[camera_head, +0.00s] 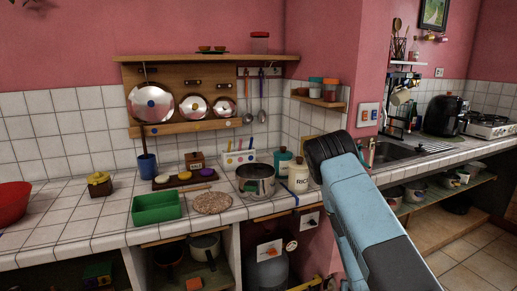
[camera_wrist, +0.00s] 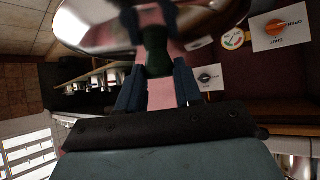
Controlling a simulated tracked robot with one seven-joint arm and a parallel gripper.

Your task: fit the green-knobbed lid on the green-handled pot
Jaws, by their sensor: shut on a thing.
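In the wrist view my gripper (camera_wrist: 155,62) is shut on the dark green knob (camera_wrist: 157,42) of a shiny metal lid (camera_wrist: 90,28). The lid spans the top of that view and is partly cut off. In the head view my arm's dark end hides the fingers and the lid. Steel pots stand on the open shelf under the right counter, one near its middle (camera_head: 414,192) and one further right (camera_head: 448,181). A larger steel pot (camera_head: 256,181) stands open on the left counter, with dark handles. I cannot tell for sure which pot has green handles.
Several lids hang on a wooden wall rack (camera_head: 172,129). A white canister (camera_head: 298,176) stands beside the larger pot, near my arm. A green tray (camera_head: 156,208) and a round mat (camera_head: 212,203) lie on the counter. The lower right shelf (camera_head: 440,217) has some bare board.

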